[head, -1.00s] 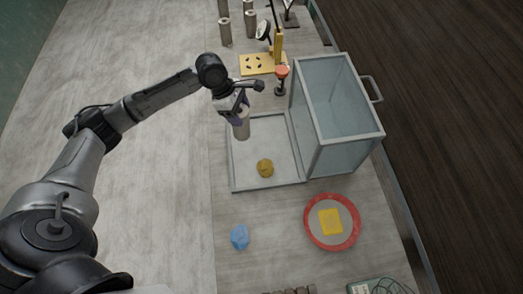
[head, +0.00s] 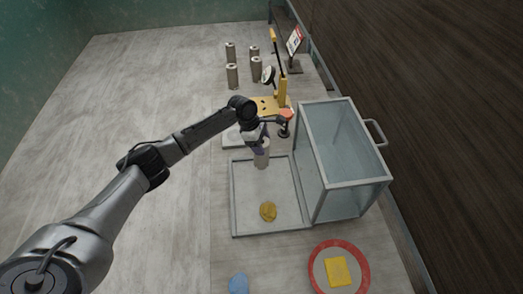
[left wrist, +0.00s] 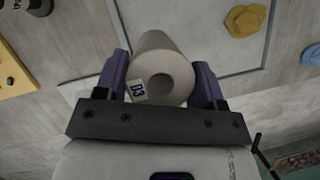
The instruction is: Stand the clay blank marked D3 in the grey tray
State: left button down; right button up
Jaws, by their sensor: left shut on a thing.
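My left gripper (head: 258,143) is shut on a grey clay cylinder (head: 262,160), which hangs upright below the fingers. In the left wrist view the purple fingers grip the cylinder (left wrist: 163,65) from both sides, its round end with a hole faces the camera, and a small white tag beside it seems to read D3. The shallow grey tray (head: 234,205) lies below; the cylinder shows over its far part. I cannot tell whether its base touches the tray floor. A yellow-brown clay lump (head: 268,211) lies in the tray. My right gripper is not in view.
A glass-sided box (head: 345,160) with a handle stands right of the tray. Several grey cylinders (head: 232,76) and a yellow stand (head: 283,93) stand behind.

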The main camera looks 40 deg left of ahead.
pick_arm(q)
jog(key=shift+f, duration=2)
jog(key=shift+c, duration=1)
grip_release()
